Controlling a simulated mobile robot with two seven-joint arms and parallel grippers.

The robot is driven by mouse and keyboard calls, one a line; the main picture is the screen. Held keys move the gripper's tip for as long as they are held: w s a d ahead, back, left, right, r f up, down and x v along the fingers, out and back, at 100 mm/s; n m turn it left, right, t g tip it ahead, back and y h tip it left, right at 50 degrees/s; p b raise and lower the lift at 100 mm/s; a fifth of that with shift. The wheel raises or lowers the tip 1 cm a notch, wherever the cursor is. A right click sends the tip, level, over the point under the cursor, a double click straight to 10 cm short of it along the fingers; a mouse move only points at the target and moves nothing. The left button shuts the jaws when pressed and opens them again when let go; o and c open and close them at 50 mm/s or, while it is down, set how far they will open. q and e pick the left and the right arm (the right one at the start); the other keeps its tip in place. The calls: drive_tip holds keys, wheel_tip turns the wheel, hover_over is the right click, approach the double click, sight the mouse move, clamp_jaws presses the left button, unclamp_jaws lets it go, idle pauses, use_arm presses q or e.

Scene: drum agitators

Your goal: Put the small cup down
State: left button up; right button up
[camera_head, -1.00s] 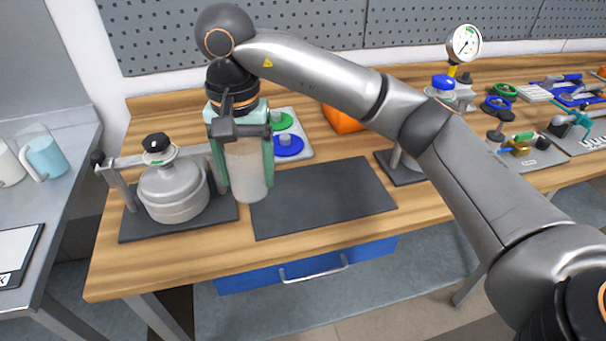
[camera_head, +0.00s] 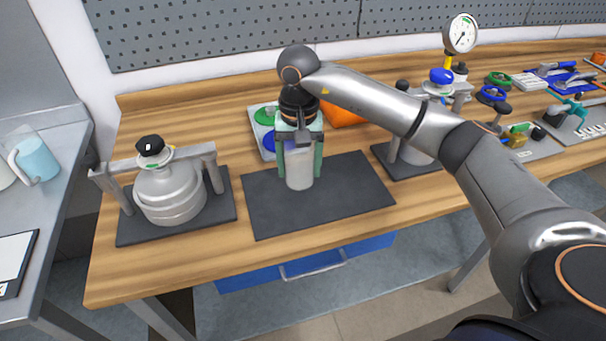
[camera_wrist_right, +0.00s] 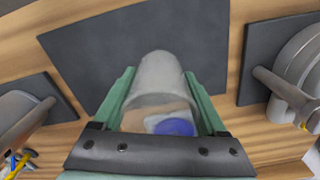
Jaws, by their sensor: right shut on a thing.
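The small cup (camera_head: 299,171) is a plain grey-white cylinder. My right gripper (camera_head: 300,168) is shut on it, with one green finger on each side. The cup is upright above the dark mat (camera_head: 345,200); I cannot tell whether its base touches the mat. In the right wrist view the cup (camera_wrist_right: 163,75) sits between the green fingers (camera_wrist_right: 165,105), with the dark mat (camera_wrist_right: 90,50) beyond it. My left gripper is not in view.
A metal pot in a clamp frame (camera_head: 168,190) stands to the left, and another clamp stand (camera_head: 412,150) to the right. A tray with green and blue discs (camera_head: 258,122) and an orange bin (camera_head: 343,116) are behind. The mat's front and right are bare.

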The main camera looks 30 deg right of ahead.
sight(303, 178)
drive_tip(key=shift+d+f, duration=0.2)
drive_tip(key=shift+f, duration=0.05)
drive_tip(key=f, duration=0.2)
drive_tip(key=f+p, duration=0.1)
drive_tip(key=shift+d+f, duration=0.1)
drive_tip(key=shift+d, duration=0.15)
drive_tip(key=shift+w+f, duration=0.1)
drive_tip(key=shift+f, duration=0.1)
drive_tip(key=shift+f+b, duration=0.25)
drive_tip(key=shift+b, duration=0.05)
drive_tip(key=o, duration=1.2)
drive_tip(key=shift+r, duration=0.1)
drive_tip(key=shift+o, duration=0.2)
drive_tip(key=shift+r, duration=0.1)
